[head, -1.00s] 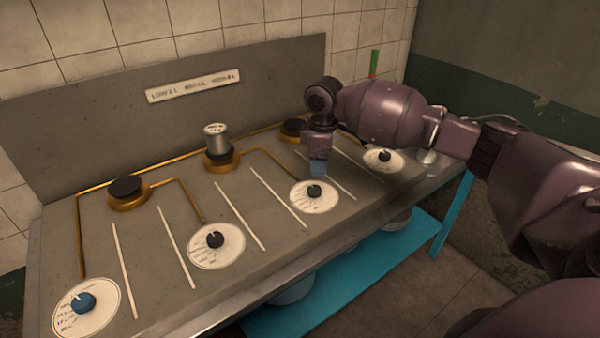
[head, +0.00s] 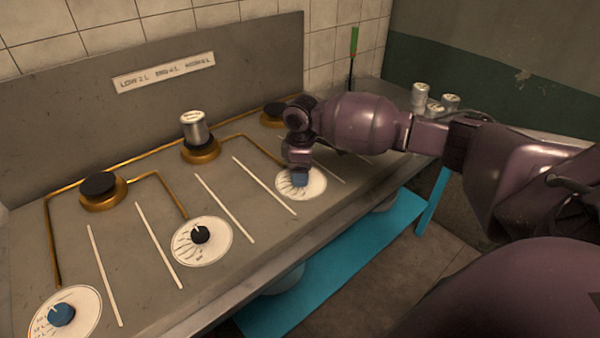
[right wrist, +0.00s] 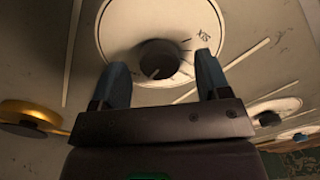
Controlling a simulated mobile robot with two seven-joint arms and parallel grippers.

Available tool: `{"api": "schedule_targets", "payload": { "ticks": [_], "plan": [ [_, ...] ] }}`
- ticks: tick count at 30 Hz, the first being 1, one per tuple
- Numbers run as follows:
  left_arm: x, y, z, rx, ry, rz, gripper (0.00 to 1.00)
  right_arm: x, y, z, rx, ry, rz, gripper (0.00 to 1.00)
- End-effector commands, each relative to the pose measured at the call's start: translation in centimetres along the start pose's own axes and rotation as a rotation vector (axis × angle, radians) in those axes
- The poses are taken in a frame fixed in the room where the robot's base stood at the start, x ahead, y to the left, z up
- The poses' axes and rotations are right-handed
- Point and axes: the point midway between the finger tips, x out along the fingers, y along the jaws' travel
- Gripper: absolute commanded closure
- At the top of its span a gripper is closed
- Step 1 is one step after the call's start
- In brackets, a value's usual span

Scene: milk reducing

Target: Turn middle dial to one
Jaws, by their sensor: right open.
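In the right wrist view the dark round knob (right wrist: 158,56) shows between the two blue fingers of my open right gripper (right wrist: 162,68). Whether the fingers touch the knob is unclear. "SIX" is readable on the plate; the other marks are not. My left gripper is not in view.
A black-knobbed dial (head: 201,241) and a blue-knobbed dial (head: 64,315) lie to the left. A can (head: 194,127) stands on the middle burner (head: 201,151). Raised white strips (head: 224,208) divide the panel. Several cans (head: 421,98) stand at the right end.

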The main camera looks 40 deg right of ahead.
Motion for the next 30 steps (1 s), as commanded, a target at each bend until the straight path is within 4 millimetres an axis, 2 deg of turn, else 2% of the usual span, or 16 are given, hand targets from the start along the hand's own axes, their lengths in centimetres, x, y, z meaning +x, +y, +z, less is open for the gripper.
{"api": "schedule_targets", "payload": {
  "ticks": [3, 13, 23, 30],
  "plan": [
    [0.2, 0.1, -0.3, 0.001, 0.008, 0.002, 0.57, 0.7, 0.0, 0.0, 0.000, -0.001, 0.000, 0.30],
    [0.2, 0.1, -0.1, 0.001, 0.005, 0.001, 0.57, 0.8, 0.0, 0.0, 0.000, 0.000, 0.001, 0.30],
    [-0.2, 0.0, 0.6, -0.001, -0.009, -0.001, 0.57, 0.8, 0.0, 0.0, 0.000, 0.000, 0.001, 0.80],
    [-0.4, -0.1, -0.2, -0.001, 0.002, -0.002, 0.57, 0.5, 0.0, 0.0, -0.062, 0.002, 0.003, 0.80]
  ]
}}
